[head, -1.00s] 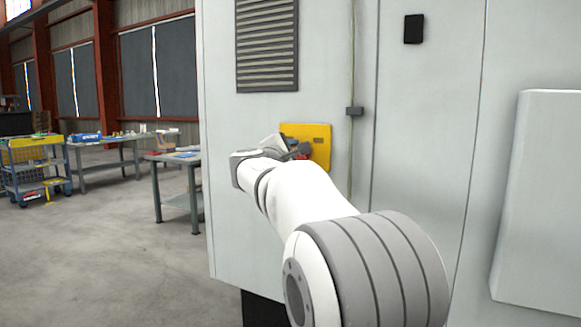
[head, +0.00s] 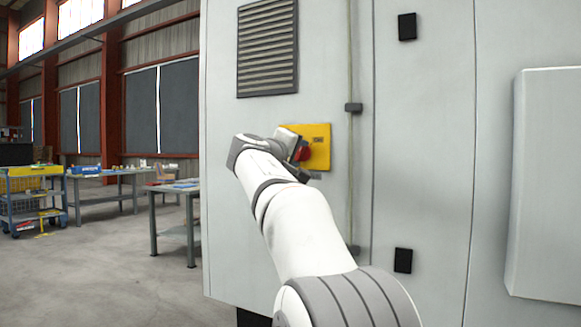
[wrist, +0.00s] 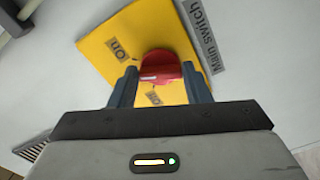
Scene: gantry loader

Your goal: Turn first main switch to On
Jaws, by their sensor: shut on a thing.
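The main switch has a yellow plate (head: 321,140) on the grey cabinet wall, with a red knob (head: 303,152) at its left part in the head view. In the wrist view the red knob (wrist: 161,65) sits between the two dark fingers of my gripper (wrist: 159,74), which is shut on it. An "On" label (wrist: 118,48) shows on the yellow plate at the knob's upper left. A second small label (wrist: 153,97) lies below the knob and is too blurred to read. A "Main switch" label (wrist: 201,42) is beside the plate. My wrist hides part of the plate in the head view.
The cabinet (head: 425,160) has a vent grille (head: 267,48) above the switch and a vertical conduit (head: 352,75) to its right. A raised box (head: 547,185) is at the far right. Workbenches (head: 178,188) and a blue cart (head: 32,195) stand left, with open floor before them.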

